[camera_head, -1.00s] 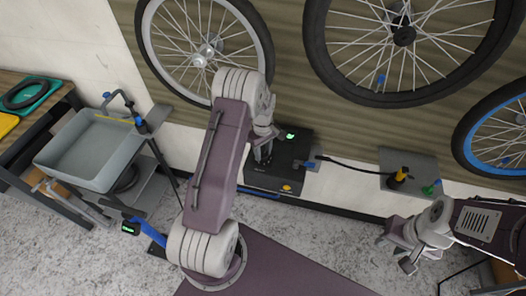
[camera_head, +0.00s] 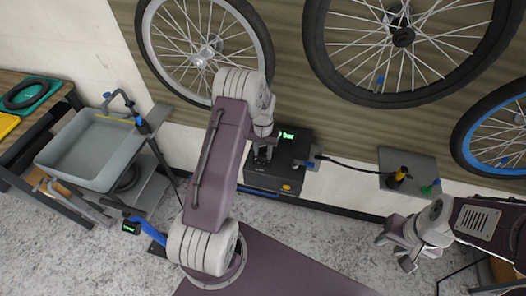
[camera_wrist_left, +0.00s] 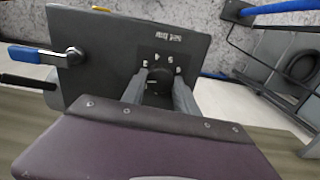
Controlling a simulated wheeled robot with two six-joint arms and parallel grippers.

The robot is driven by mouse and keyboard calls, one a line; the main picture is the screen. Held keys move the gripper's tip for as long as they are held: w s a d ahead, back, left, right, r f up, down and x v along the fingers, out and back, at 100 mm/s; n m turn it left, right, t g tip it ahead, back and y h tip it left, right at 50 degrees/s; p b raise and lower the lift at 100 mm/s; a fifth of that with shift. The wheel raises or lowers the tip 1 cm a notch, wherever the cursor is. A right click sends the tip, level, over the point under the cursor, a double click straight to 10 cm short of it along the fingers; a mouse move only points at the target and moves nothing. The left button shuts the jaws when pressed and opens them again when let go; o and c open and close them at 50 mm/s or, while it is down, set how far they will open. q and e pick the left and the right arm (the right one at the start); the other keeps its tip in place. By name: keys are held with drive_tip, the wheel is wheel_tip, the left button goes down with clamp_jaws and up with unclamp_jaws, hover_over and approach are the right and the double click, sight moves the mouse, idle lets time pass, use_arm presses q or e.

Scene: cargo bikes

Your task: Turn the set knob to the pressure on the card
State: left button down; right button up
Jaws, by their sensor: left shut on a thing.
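The black inflator box (camera_head: 292,160) stands against the wall in the head view, with a lit green display (camera_head: 287,135) too small to read surely. In the left wrist view its face (camera_wrist_left: 190,42) carries "set bar" lettering and a dial scale around the dark set knob (camera_wrist_left: 160,84). My left gripper (camera_head: 263,157) reaches down to this face; in the left wrist view its fingers (camera_wrist_left: 159,90) are shut on the knob, one on each side. My right gripper (camera_head: 396,252) is open and empty at the lower right, away from the box. I cannot make out the card.
A blue-handled lever (camera_wrist_left: 36,55) sits beside the box face. A hose runs to a grey plate (camera_head: 408,172) with yellow and green fittings. A grey basin (camera_head: 88,150) stands left. Wheels (camera_head: 402,38) hang on the wall above.

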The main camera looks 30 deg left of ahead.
sight(263, 153)
use_arm(q)
drive_tip(key=m, duration=0.4)
drive_tip(key=shift+w+r, duration=0.15)
drive_tip(key=shift+r, duration=0.05)
drive_tip(key=shift+m, duration=1.7)
drive_tip(key=c, duration=1.1)
unclamp_jaws()
drive_tip(key=shift+o, duration=0.8)
wheel_tip(263, 153, up, 9)
drive_tip(key=shift+b, duration=0.45)
